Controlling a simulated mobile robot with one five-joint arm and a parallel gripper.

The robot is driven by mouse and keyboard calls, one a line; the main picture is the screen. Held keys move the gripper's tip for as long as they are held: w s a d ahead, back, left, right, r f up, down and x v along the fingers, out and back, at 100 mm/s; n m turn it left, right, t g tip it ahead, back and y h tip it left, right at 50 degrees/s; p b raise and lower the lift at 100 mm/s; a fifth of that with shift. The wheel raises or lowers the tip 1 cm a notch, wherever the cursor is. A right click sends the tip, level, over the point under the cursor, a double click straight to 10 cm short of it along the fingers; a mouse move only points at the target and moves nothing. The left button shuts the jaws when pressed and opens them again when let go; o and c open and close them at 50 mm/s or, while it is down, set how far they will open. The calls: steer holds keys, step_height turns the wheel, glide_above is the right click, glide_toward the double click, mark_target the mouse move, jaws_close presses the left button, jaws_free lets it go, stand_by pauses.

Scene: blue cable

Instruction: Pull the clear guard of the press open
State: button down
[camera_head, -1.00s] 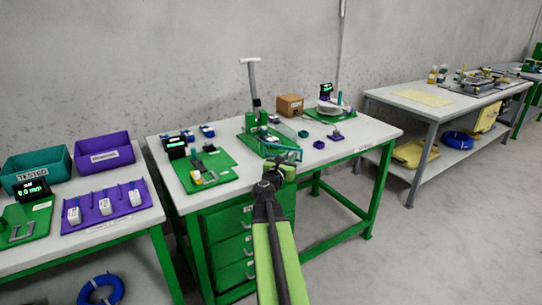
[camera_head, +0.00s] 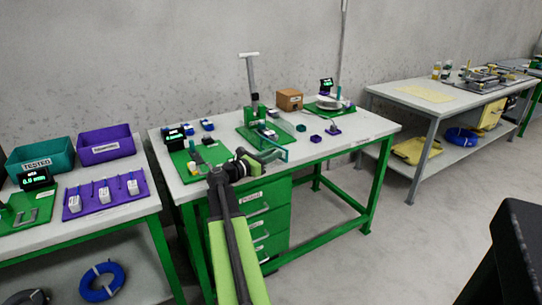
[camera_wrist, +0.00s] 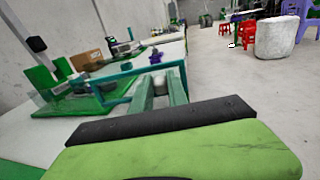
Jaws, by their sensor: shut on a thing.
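The press (camera_head: 254,108) stands on a green base plate on the middle bench, with a tall grey T-handled lever. Its clear guard has a teal frame (camera_head: 285,153) that sticks out over the front of the plate. In the wrist view the frame (camera_wrist: 112,72) is a slanted rectangle on the left, reaching to my fingers. My gripper (camera_head: 258,160) is at the near side of the guard, shut on it. In the wrist view my gripper (camera_wrist: 160,88) has a small grey part between the fingers. The exact grip point is partly hidden.
A green mat (camera_head: 193,168) with a small display is left of the press. A cardboard box (camera_head: 290,99) and a plate stand (camera_head: 329,106) are behind and right. Small purple parts (camera_head: 316,138) lie on the bench. The bench front right is clear.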

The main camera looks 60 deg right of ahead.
steer(key=shift+w, duration=0.1)
steer(key=c, duration=1.3)
jaws_free()
steer(key=shift+d, duration=0.1)
steer(key=v, duration=1.7)
steer(key=shift+a, duration=0.2)
